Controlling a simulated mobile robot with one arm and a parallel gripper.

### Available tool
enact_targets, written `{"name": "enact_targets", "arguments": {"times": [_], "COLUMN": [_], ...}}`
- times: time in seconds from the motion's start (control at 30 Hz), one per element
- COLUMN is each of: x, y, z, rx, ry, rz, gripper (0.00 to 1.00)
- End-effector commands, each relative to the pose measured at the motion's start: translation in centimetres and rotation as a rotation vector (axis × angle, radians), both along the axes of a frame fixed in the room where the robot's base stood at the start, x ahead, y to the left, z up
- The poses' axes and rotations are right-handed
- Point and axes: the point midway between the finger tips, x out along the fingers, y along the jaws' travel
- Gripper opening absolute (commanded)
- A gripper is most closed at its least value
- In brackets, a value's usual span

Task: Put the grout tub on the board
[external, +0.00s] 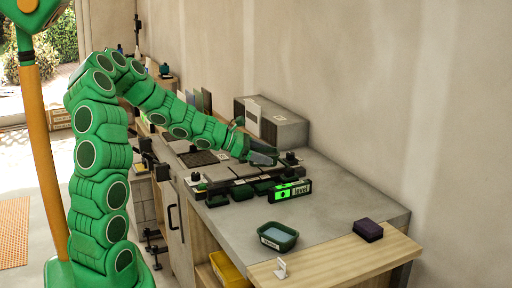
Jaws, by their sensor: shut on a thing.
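A dark green tub (278,236) with a white label and pale blue contents, which looks like the grout tub, stands upright on the grey worktop. It is close to the left edge of the pale wooden board (345,262). My gripper (263,158) is farther back, over the tiled area and well apart from the tub. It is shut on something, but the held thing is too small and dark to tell.
A level (291,192) with a bright green display stands by the tiles. A grey box (280,123) stands against the wall. A yellow bin (228,270) sits below. The worktop right of the level is clear.

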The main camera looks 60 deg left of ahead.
Motion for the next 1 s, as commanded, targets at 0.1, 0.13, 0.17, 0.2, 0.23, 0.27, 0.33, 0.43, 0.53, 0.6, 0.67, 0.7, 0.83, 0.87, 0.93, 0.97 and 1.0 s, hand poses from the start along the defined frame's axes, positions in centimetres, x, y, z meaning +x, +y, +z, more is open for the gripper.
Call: {"name": "enact_targets", "arguments": {"times": [0.1,0.13,0.17,0.2,0.23,0.27,0.33,0.43,0.53,0.6,0.67,0.7,0.83,0.87,0.93,0.97,1.0], "x": [-0.3,-0.5,-0.6,-0.9,-1.2,-1.4,-1.9,-2.6,-3.2,-3.5,-3.5,-3.3,-1.9,-1.5,-0.5,-0.1,0.5], "y": [-5.0,-6.3,-7.5,-9.1,-10.3,-11.4,-13.6,-16.2,-17.9,-18.7,-19.1,-19.2,-19.1,-19.1,-19.1,-19.0,-19.0], "z": [0.5,0.6,0.7,0.9,1.0,1.1,1.3,1.6,1.7,1.7,1.7,1.6,1.0,0.8,0.3,0.1,-0.2], "rx": [0.001,0.002,0.003,0.003,0.003,0.004,0.005,0.007,0.009,0.009,0.009,0.009,0.012,0.012,0.011,0.011,0.01], "ry": [-0.003,-0.004,-0.005,-0.006,-0.008,-0.009,-0.011,-0.014,-0.016,-0.016,-0.017,-0.017,-0.017,-0.017,-0.016,-0.015,-0.014], "rz": [-0.089,-0.111,-0.134,-0.163,-0.183,-0.205,-0.247,-0.296,-0.33,-0.345,-0.353,-0.357,-0.358,-0.358,-0.358,-0.358,-0.359], "gripper": [0.36,0.36,0.36,0.36,0.36,0.36,0.36,0.36,0.36,0.36,0.36,0.36,0.36,0.36,0.36,0.36,0.36]}}
